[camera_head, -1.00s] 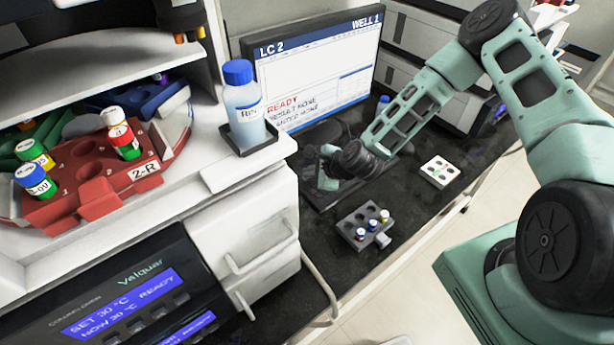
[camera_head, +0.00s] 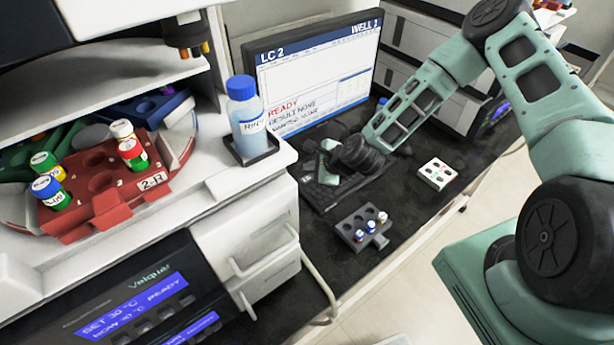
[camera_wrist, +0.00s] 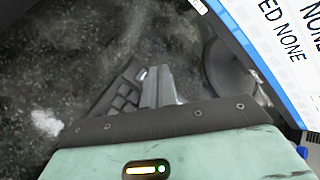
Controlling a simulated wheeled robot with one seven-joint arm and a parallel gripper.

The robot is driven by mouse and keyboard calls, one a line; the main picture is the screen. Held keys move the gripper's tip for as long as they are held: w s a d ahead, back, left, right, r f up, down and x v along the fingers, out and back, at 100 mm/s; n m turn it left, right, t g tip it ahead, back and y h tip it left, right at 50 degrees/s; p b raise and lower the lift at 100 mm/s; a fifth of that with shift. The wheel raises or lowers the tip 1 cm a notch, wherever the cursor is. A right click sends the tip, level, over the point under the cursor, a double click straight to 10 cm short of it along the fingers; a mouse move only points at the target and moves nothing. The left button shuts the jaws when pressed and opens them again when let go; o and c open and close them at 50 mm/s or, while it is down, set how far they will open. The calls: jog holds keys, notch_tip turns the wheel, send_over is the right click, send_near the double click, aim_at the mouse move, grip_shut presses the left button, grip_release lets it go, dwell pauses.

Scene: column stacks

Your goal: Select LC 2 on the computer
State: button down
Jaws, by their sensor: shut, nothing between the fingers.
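The computer monitor (camera_head: 316,78) stands behind the bench's left part. Its header reads "LC 2" on the left and "WELL 1" on the right, with "READY" in red and "RESULT NONE" below. A dark keyboard (camera_head: 345,188) lies on the bench in front of it and also shows in the wrist view (camera_wrist: 119,96). My gripper (camera_head: 326,160) is shut and empty, pointing down over the keyboard. In the wrist view its fingers (camera_wrist: 158,84) hide part of the keys. Whether the fingertips touch a key cannot be told.
A blue-capped bottle (camera_head: 247,118) stands in a black holder left of the monitor. A grey vial block (camera_head: 362,229) and a white block (camera_head: 437,174) sit on the bench. A red rack (camera_head: 110,205) marked "2-R" with several vials is at left.

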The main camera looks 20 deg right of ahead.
aim_at(310, 182)
notch_tip(310, 182, up, 4)
jog(key=shift+f+p, duration=0.15)
jog(key=shift+p, duration=0.95)
dwell(0.8)
